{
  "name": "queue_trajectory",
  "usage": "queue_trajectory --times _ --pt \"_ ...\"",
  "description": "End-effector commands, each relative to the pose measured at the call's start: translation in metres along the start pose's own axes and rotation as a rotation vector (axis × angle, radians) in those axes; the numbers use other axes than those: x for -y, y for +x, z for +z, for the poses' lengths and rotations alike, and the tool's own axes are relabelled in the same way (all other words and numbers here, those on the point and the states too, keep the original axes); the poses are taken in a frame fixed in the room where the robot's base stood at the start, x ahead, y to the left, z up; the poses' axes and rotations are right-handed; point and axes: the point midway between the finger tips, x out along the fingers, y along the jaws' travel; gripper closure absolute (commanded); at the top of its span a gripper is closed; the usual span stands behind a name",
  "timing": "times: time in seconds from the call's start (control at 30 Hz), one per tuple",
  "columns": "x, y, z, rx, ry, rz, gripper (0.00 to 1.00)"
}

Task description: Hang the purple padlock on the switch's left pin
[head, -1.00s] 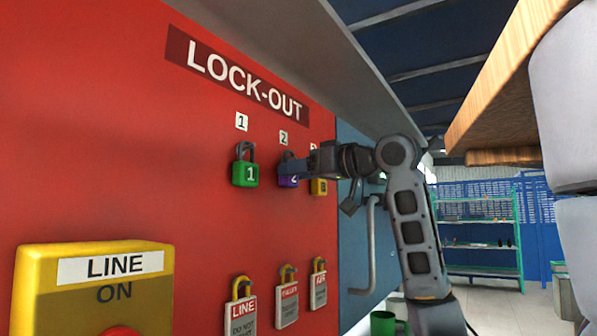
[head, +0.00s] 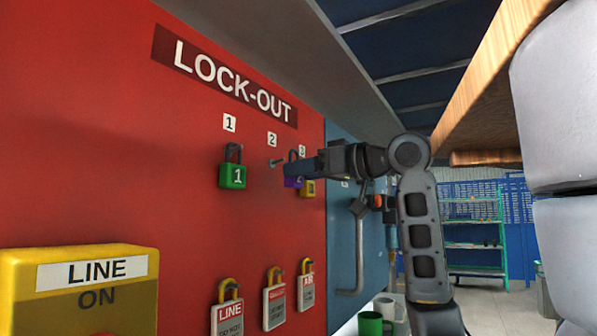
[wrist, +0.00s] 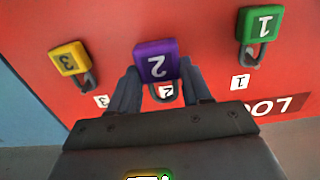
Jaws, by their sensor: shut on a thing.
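The purple padlock (wrist: 156,60), marked 2, is between the fingers of my gripper (wrist: 163,88) in the wrist view. My gripper is shut on it. In the head view the purple padlock (head: 293,182) is partly hidden behind my gripper (head: 300,168). It is to the right of the bare peg (head: 275,163) under label 2, apart from that peg. Its shackle shows in the wrist view. The yellow switch box (head: 80,290), marked LINE ON, is at the lower left of the head view. Its pins are not seen.
A green padlock (head: 233,175) hangs under label 1. A yellow padlock (head: 308,188) under label 3 is close beside my gripper. Several tags with yellow hasps, one a LINE tag (head: 228,312), hang below. A wooden shelf (head: 495,90) overhangs at the right.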

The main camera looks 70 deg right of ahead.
Motion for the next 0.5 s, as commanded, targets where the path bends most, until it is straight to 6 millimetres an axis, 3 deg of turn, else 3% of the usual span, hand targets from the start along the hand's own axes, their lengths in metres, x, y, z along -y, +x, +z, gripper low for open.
queue_trajectory --times 0.5 --pt "-0.001 -0.024 0.001 -0.001 0.000 0.002 0.85"
